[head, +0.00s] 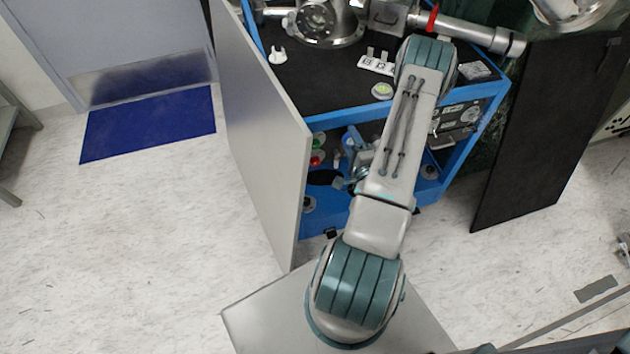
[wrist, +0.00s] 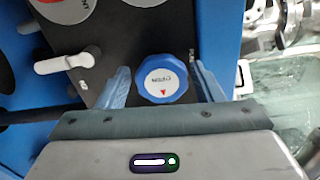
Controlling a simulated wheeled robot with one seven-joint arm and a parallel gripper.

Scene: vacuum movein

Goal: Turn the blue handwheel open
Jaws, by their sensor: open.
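The blue handwheel (wrist: 162,78) is in the wrist view, near the middle, on a dark panel. It has a round white face with lettering and a red triangle mark. My gripper (wrist: 162,84) is open, with one finger on each side of the handwheel in the picture. I cannot tell whether the fingers touch it. In the head view a blue part (head: 350,138) inside the cart may be the handwheel, but it is too small to be sure. My arm hides part of the cart's front there, and the gripper is hard to make out.
A white lever handle (wrist: 65,63) sits left of the handwheel in the wrist view. In the head view the blue cart (head: 478,125) stands between a grey open door panel (head: 262,135) and a black panel (head: 545,130). Metal vacuum parts (head: 327,22) are on its top.

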